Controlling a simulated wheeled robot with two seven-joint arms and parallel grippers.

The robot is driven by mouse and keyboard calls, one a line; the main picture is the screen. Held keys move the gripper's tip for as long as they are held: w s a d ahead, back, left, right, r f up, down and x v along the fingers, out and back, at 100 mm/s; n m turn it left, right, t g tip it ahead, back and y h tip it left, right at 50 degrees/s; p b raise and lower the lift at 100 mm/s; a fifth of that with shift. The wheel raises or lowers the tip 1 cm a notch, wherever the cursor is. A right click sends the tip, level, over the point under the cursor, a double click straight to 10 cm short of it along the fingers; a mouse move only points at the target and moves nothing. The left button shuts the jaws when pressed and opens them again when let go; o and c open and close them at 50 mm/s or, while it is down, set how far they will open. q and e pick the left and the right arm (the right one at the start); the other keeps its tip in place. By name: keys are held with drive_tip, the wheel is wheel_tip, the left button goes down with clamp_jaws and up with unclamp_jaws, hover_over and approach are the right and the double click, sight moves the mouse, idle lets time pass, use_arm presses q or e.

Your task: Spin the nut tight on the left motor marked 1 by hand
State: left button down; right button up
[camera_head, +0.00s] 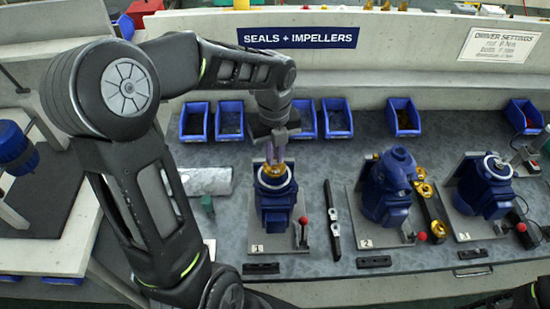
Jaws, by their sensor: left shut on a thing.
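The blue motor (277,203) marked 1 stands upright on its grey plate (283,242) on the bench, left of the other two motors. A pale ring shows around its top. My left gripper (274,160) reaches down from above, over the motor's top end. It is shut on the brass-coloured nut (272,169), which sits at the centre of the motor's top. The fingers cover part of the nut, and I cannot tell how far down it is threaded. My right gripper is not in view.
A red-knobbed lever (304,221) stands close at the motor's right. A black bar tool (332,220) lies beyond it. Motor 2 (387,190) and motor 3 (483,187) stand further right, with brass parts (424,190) between them. Blue bins (338,118) line the back.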

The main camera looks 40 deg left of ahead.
use_arm(q)
drive_tip(key=shift+r+m, duration=0.15)
drive_tip(key=shift+m, duration=1.65)
drive_tip(key=c, duration=1.6)
unclamp_jaws()
drive_tip(key=shift+r, duration=2.1)
